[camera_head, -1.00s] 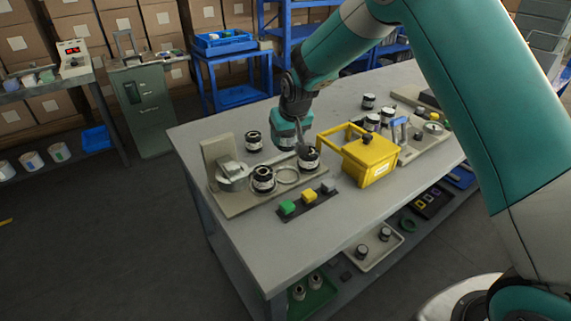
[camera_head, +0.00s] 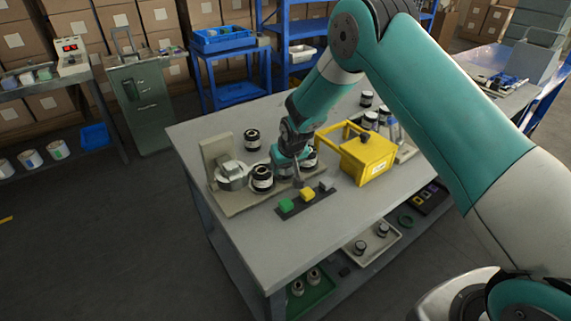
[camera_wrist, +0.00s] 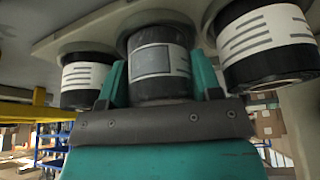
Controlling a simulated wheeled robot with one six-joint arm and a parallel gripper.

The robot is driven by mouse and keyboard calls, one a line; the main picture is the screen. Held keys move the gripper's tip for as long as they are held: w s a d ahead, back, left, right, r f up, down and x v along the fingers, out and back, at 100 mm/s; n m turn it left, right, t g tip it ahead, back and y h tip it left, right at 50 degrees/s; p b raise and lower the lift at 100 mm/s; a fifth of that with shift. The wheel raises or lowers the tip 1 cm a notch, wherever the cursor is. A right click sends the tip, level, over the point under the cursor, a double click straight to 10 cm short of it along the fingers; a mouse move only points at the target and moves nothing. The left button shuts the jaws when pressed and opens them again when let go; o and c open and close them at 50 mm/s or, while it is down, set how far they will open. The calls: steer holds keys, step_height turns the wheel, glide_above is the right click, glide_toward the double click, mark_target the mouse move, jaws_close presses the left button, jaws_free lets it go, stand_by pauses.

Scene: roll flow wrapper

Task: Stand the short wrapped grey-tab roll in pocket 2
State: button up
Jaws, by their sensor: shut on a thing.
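My gripper (camera_wrist: 160,85) is shut on a short black roll with a pale grey-framed label (camera_wrist: 152,60), seen in the wrist view between two other rolls. The held roll stands upright at the middle ring of the beige plate (camera_head: 236,207); I cannot tell whether it is fully down in pocket 2. In the head view my gripper (camera_head: 287,160) hides the ring and most of the roll. A black roll with a white label (camera_head: 262,178) stands to the left on the plate; another roll (camera_head: 311,160) stands to the right, partly hidden.
A dark strip with green, yellow and grey blocks (camera_head: 308,196) lies in front of the plate. A yellow box with a raised handle (camera_head: 366,158) stands close on the right. Another roll (camera_head: 252,140) stands behind the plate. The table's front left is clear.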

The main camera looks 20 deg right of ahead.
steer(key=o, duration=0.7)
steer(key=shift+f, duration=0.1)
steer(key=a+b+v, duration=0.1)
steer(key=v, duration=1.1)
steer(key=s+a+r+n+g+y, duration=0.2)
steer(key=s+a+r, duration=0.1)
steer(key=s+r, duration=0.95)
steer(key=s+r+n+g, duration=0.1)
steer(key=s, duration=0.6)
steer(key=s+r+n+y, duration=0.1)
steer(key=s, duration=0.6)
steer(key=s+a+r+n+g, duration=0.1)
steer(key=s, duration=0.7)
steer(key=shift+a+r+n+g+y, duration=0.1)
steer(key=shift+r+n+g+y, duration=0.1)
steer(key=shift+n+g+y, duration=0.15)
